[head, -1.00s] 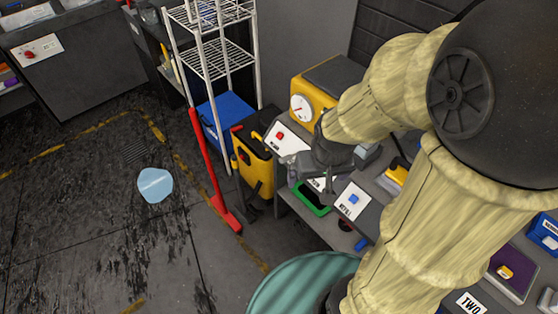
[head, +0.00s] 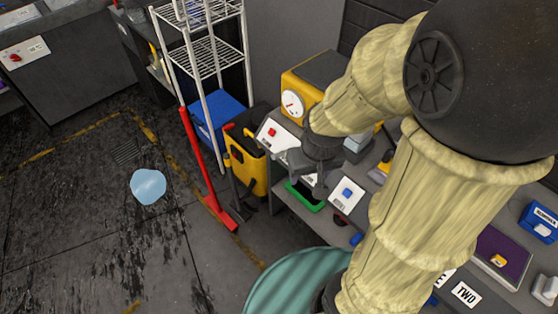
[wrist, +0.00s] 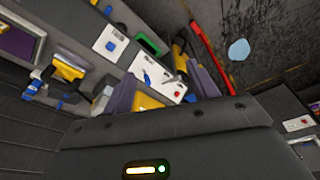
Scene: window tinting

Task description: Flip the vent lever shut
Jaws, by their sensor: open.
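A white plate (head: 277,134) with a red knob (head: 272,132) is set on the bench in front of the yellow machine. In the wrist view this plate (wrist: 158,76) also carries a small blue lever-like part (wrist: 147,77). I cannot read a vent label, nor tell the lever's position. My gripper (head: 309,180) is over the bench front, just right of the plate in the head view, and partly hides it. In the wrist view its two grey fingers (wrist: 163,90) are apart and empty, with the plate seen between and beyond them.
A white card with a blue knob (head: 347,193) and a green-rimmed tray (head: 303,199) are close to my gripper. The yellow machine (head: 310,88) with a dial stands behind the plate. A yellow bucket (head: 246,165) and red-handled tool (head: 200,160) stand left of the bench.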

